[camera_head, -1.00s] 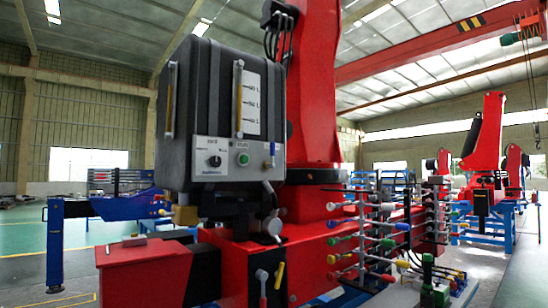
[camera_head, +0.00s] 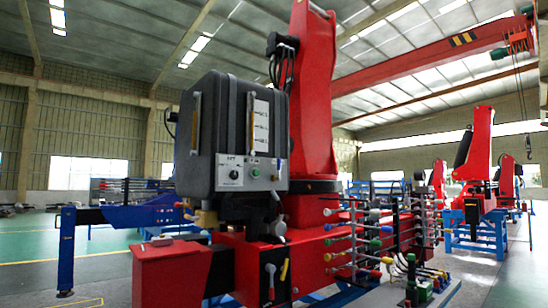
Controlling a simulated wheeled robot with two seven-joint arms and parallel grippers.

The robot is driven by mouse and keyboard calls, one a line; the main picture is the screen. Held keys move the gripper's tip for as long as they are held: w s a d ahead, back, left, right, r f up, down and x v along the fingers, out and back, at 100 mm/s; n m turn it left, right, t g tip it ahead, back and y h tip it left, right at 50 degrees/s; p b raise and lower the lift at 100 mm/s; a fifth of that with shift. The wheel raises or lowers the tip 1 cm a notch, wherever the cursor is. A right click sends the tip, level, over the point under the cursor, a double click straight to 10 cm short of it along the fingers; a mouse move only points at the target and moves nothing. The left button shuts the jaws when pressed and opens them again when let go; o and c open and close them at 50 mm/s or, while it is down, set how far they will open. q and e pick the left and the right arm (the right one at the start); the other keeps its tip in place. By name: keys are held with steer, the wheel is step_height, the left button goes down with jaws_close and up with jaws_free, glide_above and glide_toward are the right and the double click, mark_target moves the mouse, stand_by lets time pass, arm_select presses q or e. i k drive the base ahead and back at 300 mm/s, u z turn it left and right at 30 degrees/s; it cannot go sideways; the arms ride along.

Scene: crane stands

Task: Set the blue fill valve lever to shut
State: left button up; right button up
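A grey tank (camera_head: 205,120) with a control panel (camera_head: 240,174) stands on the red crane base. A small blue piece (camera_head: 280,164), upright and slim, shows at the right end of that panel; it may be the blue fill valve lever, but it is too small to tell its setting. A bank of rods with coloured knobs to the right also has a blue knob (camera_head: 376,242). Neither of my grippers is in view.
The red crane column (camera_head: 312,110) rises behind the tank. A white-handled lever (camera_head: 270,270) and a yellow lever (camera_head: 284,270) stand on the red base's front. A blue outrigger leg (camera_head: 67,250) stands at left. Green floor (camera_head: 30,245) is open at far left.

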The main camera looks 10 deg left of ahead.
mark_target(279, 178)
steer(key=u, duration=0.2)
steer(key=i, duration=0.85)
steer(key=z, duration=0.1)
